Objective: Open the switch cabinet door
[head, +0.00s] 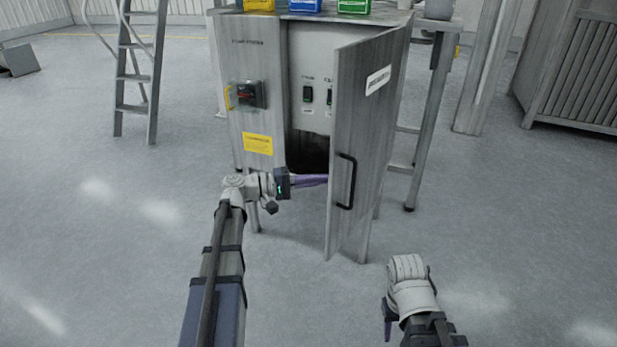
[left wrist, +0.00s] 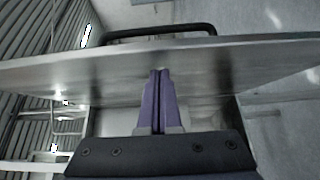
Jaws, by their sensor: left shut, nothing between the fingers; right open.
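The switch cabinet (head: 258,60) stands ahead of me, its grey metal door (head: 362,150) partly open and swung out toward me. The door has a black bar handle (head: 346,181) on its outer face and a white label. My left gripper (head: 325,180) is shut and empty, its purple fingers at the free edge of the door, by the opening. In the left wrist view the shut fingers (left wrist: 159,75) point at the door (left wrist: 220,65), with the handle (left wrist: 160,32) beyond it; whether they touch it I cannot tell. My right gripper (head: 388,322) is low at the front right, away from the cabinet, open.
Behind the door a panel with green switches (head: 308,95) shows. A red and black rotary switch (head: 250,95) sits on the cabinet's left front. Coloured boxes (head: 305,5) stand on top. A stepladder (head: 140,75) stands at left. The floor in front is clear.

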